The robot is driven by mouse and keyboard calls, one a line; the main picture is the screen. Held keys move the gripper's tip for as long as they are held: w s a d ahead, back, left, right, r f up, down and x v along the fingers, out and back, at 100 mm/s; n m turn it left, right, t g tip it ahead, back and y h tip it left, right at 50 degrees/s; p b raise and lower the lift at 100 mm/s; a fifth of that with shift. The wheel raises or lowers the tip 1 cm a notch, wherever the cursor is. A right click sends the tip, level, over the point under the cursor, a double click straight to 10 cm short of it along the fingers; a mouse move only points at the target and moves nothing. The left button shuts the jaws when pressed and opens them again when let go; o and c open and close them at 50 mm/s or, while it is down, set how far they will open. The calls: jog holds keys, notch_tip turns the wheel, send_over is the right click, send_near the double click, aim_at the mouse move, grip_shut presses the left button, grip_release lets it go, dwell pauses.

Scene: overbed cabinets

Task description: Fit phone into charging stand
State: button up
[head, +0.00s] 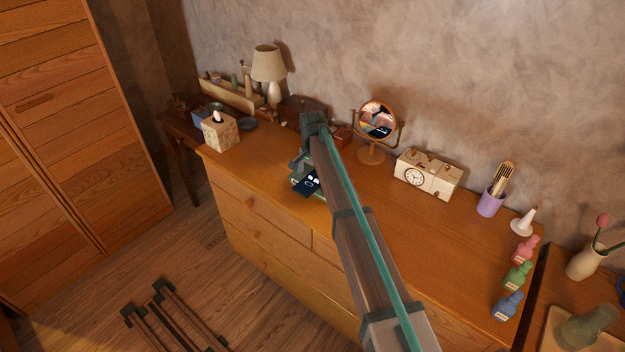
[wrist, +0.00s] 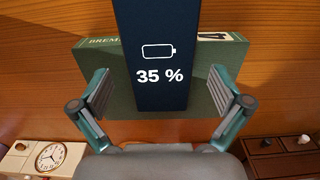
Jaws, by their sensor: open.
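The phone (wrist: 156,50) is a dark slab whose screen shows a battery sign and 35 %. It lies on a green box or book (wrist: 225,75) with lettering on its edge. In the wrist view my gripper (wrist: 160,92) is open, one finger on each side of the phone, with gaps between. In the head view the phone (head: 309,184) shows below my gripper (head: 301,162), over the green box (head: 296,181) on the dresser, near its front edge. My arm hides part of this area. I cannot pick out the charging stand with certainty.
Bare wood lies in front of the clock.

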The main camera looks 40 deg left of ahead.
jog(key=shift+f, duration=0.25)
jog(key=c, duration=1.3)
jog(key=shift+r, duration=0.15)
